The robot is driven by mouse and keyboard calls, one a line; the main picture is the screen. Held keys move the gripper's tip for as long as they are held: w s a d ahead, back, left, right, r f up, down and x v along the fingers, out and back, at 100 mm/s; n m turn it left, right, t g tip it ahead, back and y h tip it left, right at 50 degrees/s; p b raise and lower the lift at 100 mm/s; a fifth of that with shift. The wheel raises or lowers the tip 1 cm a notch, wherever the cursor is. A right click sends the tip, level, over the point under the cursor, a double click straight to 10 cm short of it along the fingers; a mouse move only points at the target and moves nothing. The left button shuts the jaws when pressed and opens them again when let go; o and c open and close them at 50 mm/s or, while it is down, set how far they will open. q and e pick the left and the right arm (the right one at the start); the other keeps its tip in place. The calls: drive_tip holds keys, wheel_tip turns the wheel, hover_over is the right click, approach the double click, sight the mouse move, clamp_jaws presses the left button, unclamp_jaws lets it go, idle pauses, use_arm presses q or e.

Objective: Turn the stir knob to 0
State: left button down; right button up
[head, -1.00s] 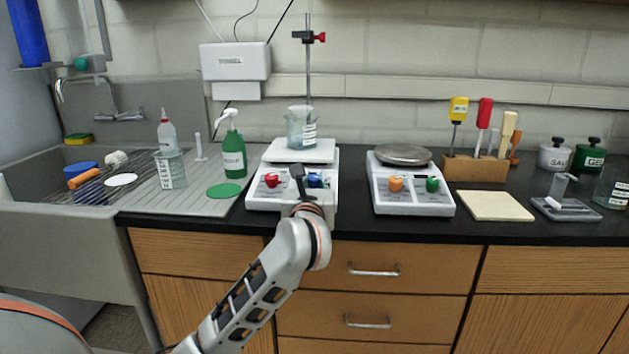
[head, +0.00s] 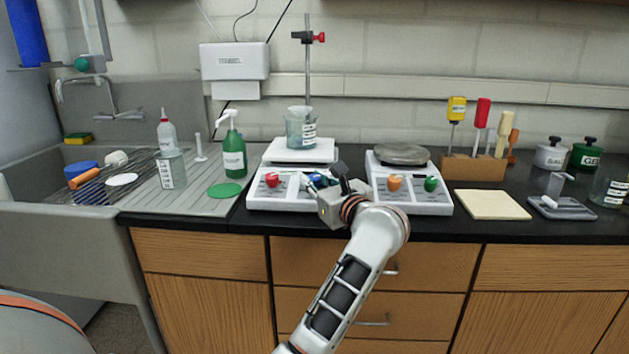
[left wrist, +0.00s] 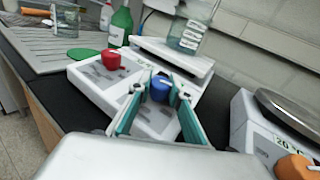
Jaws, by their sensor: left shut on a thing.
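The left hotplate (head: 258,198) is white, with a red knob (head: 272,180) and a blue knob (head: 315,180) on its sloped front. The left wrist view shows the red knob (left wrist: 110,59) and the blue knob (left wrist: 160,88) close up. I cannot read which one is marked stir. My left gripper (left wrist: 160,92) has a finger on each side of the blue knob and is shut on it. In the head view my left gripper (head: 325,182) reaches the knob from the right and partly hides it. My right gripper is not in view.
A beaker (head: 300,128) stands on the left hotplate's plate, before a clamp rod (head: 308,75). Close to the right is a second device (head: 410,200) with an orange knob (head: 394,183) and a green knob (head: 431,184). A green bottle (head: 234,155) stands at left.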

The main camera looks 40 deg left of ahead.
sight(315, 176)
use_arm(q)
drive_tip(key=n+g, duration=0.2)
drive_tip(key=shift+f+g+y, duration=0.15)
drive_tip(key=shift+g+y, duration=0.15)
drive_tip(key=shift+y, duration=0.1)
drive_tip(key=shift+n+g+b, duration=0.4)
drive_tip(key=shift+n+g, duration=0.1)
drive_tip(key=shift+g, duration=0.1)
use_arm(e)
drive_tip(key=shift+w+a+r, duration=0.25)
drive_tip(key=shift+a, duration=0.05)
use_arm(q)
drive_tip(key=c, duration=1.8)
unclamp_jaws()
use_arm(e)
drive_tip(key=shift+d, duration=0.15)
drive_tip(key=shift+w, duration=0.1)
use_arm(q)
wheel_tip(315, 176, up, 10)
drive_tip(key=shift+r, duration=0.1)
